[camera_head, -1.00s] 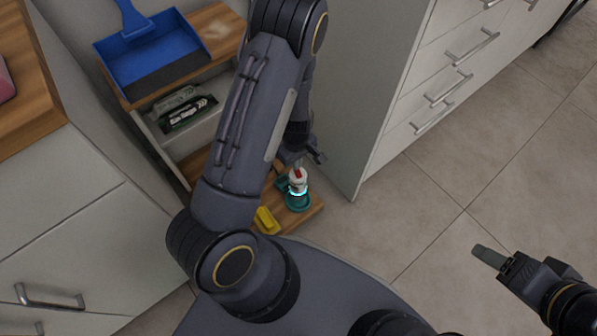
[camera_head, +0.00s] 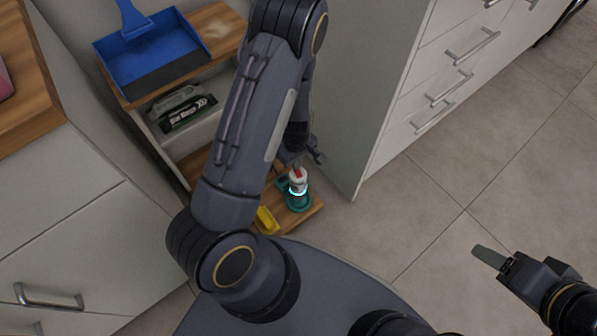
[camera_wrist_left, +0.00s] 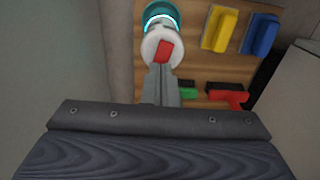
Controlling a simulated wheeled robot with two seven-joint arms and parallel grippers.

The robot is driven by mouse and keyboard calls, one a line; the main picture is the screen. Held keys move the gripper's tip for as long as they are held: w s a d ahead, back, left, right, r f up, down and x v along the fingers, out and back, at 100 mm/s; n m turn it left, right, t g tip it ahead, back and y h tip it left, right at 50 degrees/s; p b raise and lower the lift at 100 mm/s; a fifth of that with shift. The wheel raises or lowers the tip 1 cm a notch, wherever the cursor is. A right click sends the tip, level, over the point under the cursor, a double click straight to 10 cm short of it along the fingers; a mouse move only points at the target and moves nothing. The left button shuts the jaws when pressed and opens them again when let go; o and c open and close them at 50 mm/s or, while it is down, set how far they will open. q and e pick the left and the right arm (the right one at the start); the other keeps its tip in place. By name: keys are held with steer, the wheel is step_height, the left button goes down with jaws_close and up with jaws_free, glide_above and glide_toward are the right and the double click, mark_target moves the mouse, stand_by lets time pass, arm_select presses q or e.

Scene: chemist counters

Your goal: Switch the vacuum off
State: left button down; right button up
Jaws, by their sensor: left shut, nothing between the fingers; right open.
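The vacuum (camera_head: 298,196) is a small teal and white handheld unit on the low wooden shelf. A cyan ring on it glows, and a red patch shows on its white top. In the left wrist view the vacuum (camera_wrist_left: 154,48) is at the top, with the red patch facing the camera. My left gripper (camera_wrist_left: 161,72) is shut and empty, its fingertips at the lower edge of the red patch; I cannot tell whether they touch. In the head view my left gripper (camera_head: 299,166) is just above the vacuum, partly hidden by my arm. My right gripper (camera_head: 490,257) is open, away over the floor.
A yellow block (camera_wrist_left: 220,30), a blue block (camera_wrist_left: 260,34) and red and green items lie on the wooden shelf (camera_wrist_left: 196,64) beside the vacuum. A blue dustpan (camera_head: 150,55) lies on the upper shelf. A white cabinet (camera_head: 350,95) stands close to the right.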

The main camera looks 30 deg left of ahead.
arm_select(q)
steer(key=shift+f+b, duration=0.5)
steer(key=shift+f, duration=0.25)
stand_by(0.3)
step_height(320, 180, up, 7)
steer(key=p, duration=0.6)
steer(key=shift+r, duration=0.1)
stand_by(0.4)
